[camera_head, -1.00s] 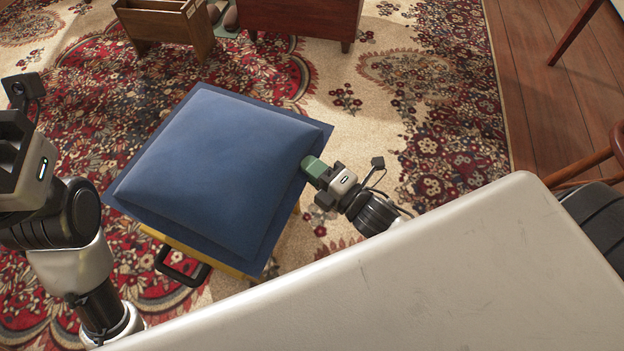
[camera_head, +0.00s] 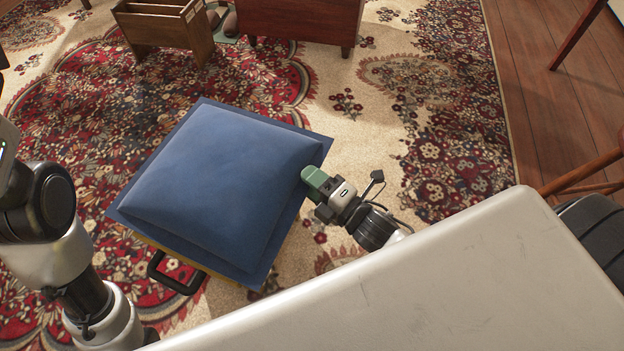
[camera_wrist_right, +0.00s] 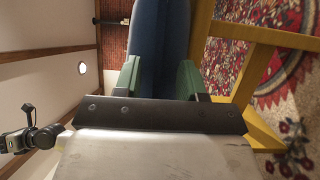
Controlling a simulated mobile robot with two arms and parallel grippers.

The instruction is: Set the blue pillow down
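The blue pillow (camera_head: 222,180) lies flat on a yellow wooden frame (camera_wrist_right: 225,50), most of which it hides. A black handle (camera_head: 172,275) sticks out below the pillow's front side. My right gripper (camera_head: 316,181) is at the pillow's right edge, with a green finger over the rim.
A wooden rack (camera_head: 165,28) and a reddish wooden piece of furniture (camera_head: 300,20) stand behind the pillow. A wooden chair (camera_head: 595,175) is at the right. The patterned rug (camera_head: 400,105) beyond the gripper is clear.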

